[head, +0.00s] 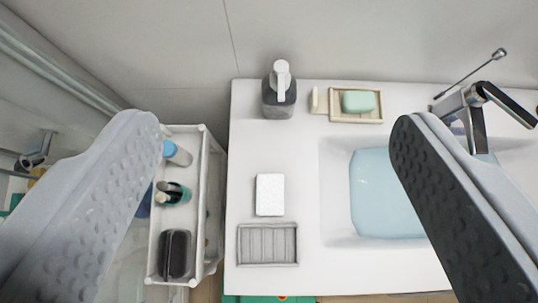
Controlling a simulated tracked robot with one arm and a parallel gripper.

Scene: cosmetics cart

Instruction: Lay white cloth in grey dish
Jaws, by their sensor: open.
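The white cloth (270,194), a small flat folded rectangle, lies on the white counter near its left side. The grey dish (268,244), rectangular with ridges along its bottom, lies just below the cloth in the picture, close to the counter's front edge. It looks empty, and the cloth is outside it. My gripper (272,125) is open, with its two grey dimpled fingers wide apart at the left and right of the picture. Nothing is between the fingertips. The cloth and dish show between the fingers, below them on the counter.
A dark soap dispenser (279,95) with a white pump stands at the counter's back. A tray (356,119) holds green soap (359,101). The sink (335,190) with a blue surface and a chrome faucet (478,125) are right. A white cart (211,200) holding bottles stands left.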

